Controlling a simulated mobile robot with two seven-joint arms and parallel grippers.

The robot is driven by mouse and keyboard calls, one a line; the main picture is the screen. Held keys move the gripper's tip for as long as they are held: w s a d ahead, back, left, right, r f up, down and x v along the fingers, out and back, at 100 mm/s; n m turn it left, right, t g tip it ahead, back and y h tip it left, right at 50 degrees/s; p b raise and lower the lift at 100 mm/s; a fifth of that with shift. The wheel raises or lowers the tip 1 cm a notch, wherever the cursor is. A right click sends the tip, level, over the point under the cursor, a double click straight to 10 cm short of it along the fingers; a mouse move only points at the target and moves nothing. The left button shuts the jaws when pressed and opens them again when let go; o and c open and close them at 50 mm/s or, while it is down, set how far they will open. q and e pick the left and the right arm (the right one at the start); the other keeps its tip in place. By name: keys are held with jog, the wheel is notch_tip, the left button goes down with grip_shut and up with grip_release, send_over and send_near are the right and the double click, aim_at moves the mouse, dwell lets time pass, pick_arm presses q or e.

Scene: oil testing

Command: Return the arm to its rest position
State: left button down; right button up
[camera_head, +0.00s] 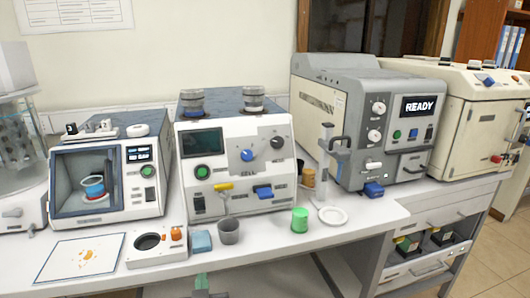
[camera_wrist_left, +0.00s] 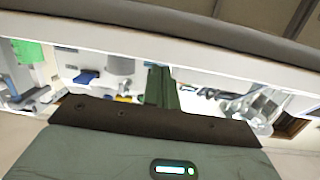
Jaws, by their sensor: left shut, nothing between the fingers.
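My left gripper (camera_head: 202,284) shows at the bottom edge of the head view as a small green shape in front of the bench edge. It is below the level of the bench top. In the left wrist view its green fingers (camera_wrist_left: 160,86) are together, with nothing between them. Most of the left arm is outside the head view. My right gripper is in neither view.
The white bench (camera_head: 270,245) carries a machine with a window (camera_head: 110,178), a machine with two top knobs (camera_head: 235,155) and a grey machine reading READY (camera_head: 365,125). A grey cup (camera_head: 229,231), a green cup (camera_head: 300,220) and a white dish (camera_head: 333,216) stand near the front edge.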

pick_arm(q)
jog(key=s+a+f+m+g+h+p, duration=0.2)
jog(key=s+f+m+g+h+p, duration=0.15)
jog(key=s+f, duration=1.25)
jog(key=s+a+f+g+h, duration=0.1)
jog(key=s+f, duration=0.1)
jog(key=s, duration=0.8)
jog(key=s+a+f+g+h+p, duration=0.1)
jog(key=s+g, duration=0.1)
jog(key=s, duration=0.8)
jog(key=shift+s+f+m+h, duration=0.2)
jog(key=shift+f+m+h, duration=0.15)
jog(key=shift+f+m, duration=0.1)
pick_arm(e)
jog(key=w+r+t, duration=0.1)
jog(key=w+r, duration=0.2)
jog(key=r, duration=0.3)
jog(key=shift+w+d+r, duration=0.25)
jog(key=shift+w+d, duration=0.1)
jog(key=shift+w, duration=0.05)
pick_arm(q)
jog(key=shift+g, duration=0.25)
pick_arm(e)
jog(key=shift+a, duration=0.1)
